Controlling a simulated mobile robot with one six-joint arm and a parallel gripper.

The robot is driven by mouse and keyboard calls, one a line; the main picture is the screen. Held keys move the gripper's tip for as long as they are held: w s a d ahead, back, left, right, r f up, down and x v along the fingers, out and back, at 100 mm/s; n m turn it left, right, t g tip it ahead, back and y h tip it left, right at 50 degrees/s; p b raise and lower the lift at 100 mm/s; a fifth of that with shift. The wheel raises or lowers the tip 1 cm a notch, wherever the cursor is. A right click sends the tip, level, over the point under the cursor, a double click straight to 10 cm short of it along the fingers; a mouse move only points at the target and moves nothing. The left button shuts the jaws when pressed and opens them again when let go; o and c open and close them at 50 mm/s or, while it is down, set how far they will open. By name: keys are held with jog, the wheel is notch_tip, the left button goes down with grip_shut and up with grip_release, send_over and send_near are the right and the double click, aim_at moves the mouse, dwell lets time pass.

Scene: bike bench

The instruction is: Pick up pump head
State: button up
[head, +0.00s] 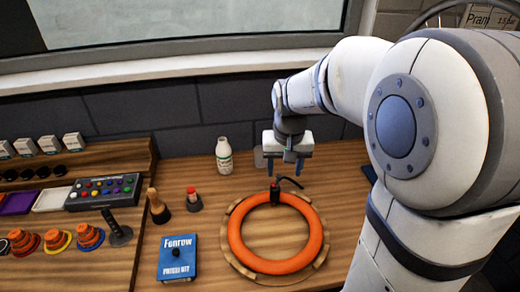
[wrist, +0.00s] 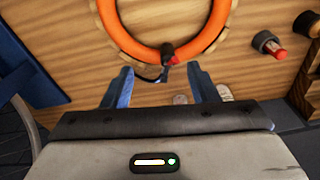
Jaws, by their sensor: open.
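The pump head, small and black with a red part, sits at the far edge of the orange ring (head: 234,240) in the head view (head: 275,192). A thin black curved piece runs from it to the right. The wrist view shows the pump head (wrist: 168,53) just beyond the fingertips, roughly centred between them. My gripper (head: 287,168) is open and empty, with its two blue fingers pointing down, above and slightly behind the pump head. In the wrist view the gap between the fingers (wrist: 160,76) is clear except for the thin black piece.
A white bottle (head: 224,157) stands left of my gripper. A red-topped cylinder (head: 194,201), a wooden-handled tool (head: 158,208) and a blue box (head: 177,259) are left of the ring. A button panel (head: 103,190) lies farther left. Bare bench lies behind the ring.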

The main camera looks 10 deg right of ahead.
jog(key=g, duration=0.1)
send_over(275, 186)
jog(key=w+d, duration=0.2)
jog(key=w, duration=0.1)
jog(key=shift+m, duration=0.4)
jog(key=f, duration=0.5)
jog(key=shift+w+a+f, duration=0.1)
jog(key=shift+a+f, duration=0.05)
jog(key=shift+a, duration=0.05)
jog(key=shift+w+f, duration=0.15)
jog(key=shift+f, duration=0.1)
jog(key=f, duration=0.2)
jog(key=f+p, duration=0.1)
jog(key=f, duration=0.1)
jog(key=s+a+f+p, duration=0.1)
jog(key=f, duration=0.2)
jog(key=shift+f, duration=0.35)
jog(key=shift+c, duration=0.2)
grip_shut()
